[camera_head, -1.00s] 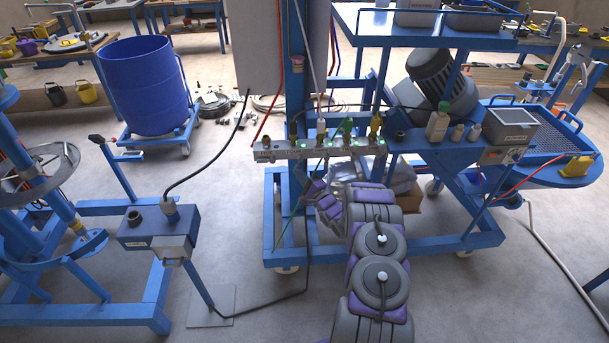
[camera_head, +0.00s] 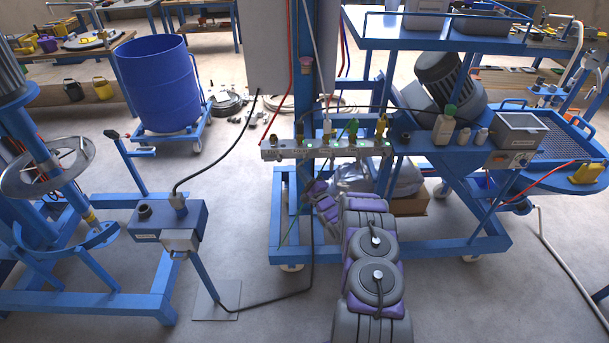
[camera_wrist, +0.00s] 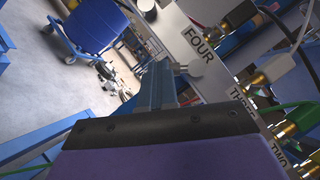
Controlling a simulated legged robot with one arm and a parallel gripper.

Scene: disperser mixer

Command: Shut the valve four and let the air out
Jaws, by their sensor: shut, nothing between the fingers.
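The pale valve manifold (camera_head: 325,149) runs across the front of the blue frame, with fittings and hoses along its top. In the wrist view it lies diagonally, with the labels FOUR (camera_wrist: 199,41), THREE and TWO on its face. A small grey round knob (camera_wrist: 190,57) sticks out beside the FOUR label. My gripper (camera_wrist: 163,85) is shut and empty, its fingers pointing at the manifold close to that knob. Whether they touch it, I cannot tell. In the head view my gripper (camera_head: 314,187) is low in front of the manifold; its fingertips are hard to make out.
A blue control box (camera_head: 168,221) on a post stands left of the manifold, with a black cable. A blue drum (camera_head: 158,82) stands behind on a wheeled frame. Bottles (camera_head: 444,128) stand on the right shelf. Hoses and brass fittings (camera_wrist: 258,79) crowd the manifold.

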